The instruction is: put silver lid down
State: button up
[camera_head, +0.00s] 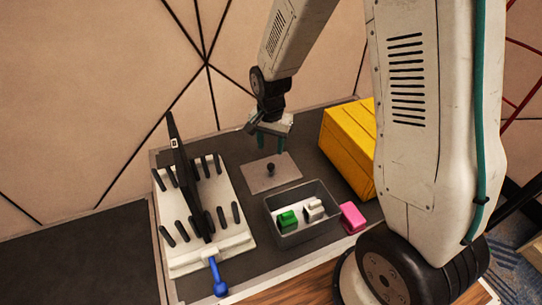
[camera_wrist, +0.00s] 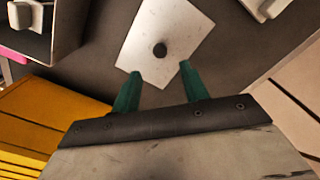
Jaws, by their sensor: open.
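The silver lid (camera_head: 258,177) is a flat square plate with a dark round knob. It lies flat on the dark table top, behind the grey bin. In the wrist view the lid (camera_wrist: 182,29) is ahead of my gripper, with its knob beyond and between the fingertips. My gripper (camera_head: 270,139) is open, its two green fingers apart and empty. It hangs above the far side of the lid. The fingers also show in the wrist view (camera_wrist: 160,70). Nothing is between them.
A grey bin (camera_head: 272,207) holds a green block (camera_head: 287,221) and a white block (camera_head: 314,210). A pink block (camera_head: 352,217) is at its right. A yellow box (camera_head: 349,145) stands at the right. A white rack (camera_head: 184,262) with dark pegs and a blue-handled tool (camera_head: 218,279) is at the left.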

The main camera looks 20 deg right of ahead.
jog(key=s+d+r+n, duration=0.1)
jog(key=s+r+n, duration=0.1)
jog(key=s+r, duration=0.6)
jog(key=s+d+r+n, duration=0.15)
jog(key=s+r, duration=0.25)
jog(key=r, duration=0.7)
jog(key=s+r+n, duration=0.2)
jog(key=s, duration=0.5)
jog(key=s+r+n+t, duration=0.1)
jog(key=s+r+n, duration=0.2)
jog(key=s, duration=0.4)
jog(key=shift+d+r, duration=0.3)
jog(key=shift+d, duration=0.05)
jog(key=shift+n, duration=0.25)
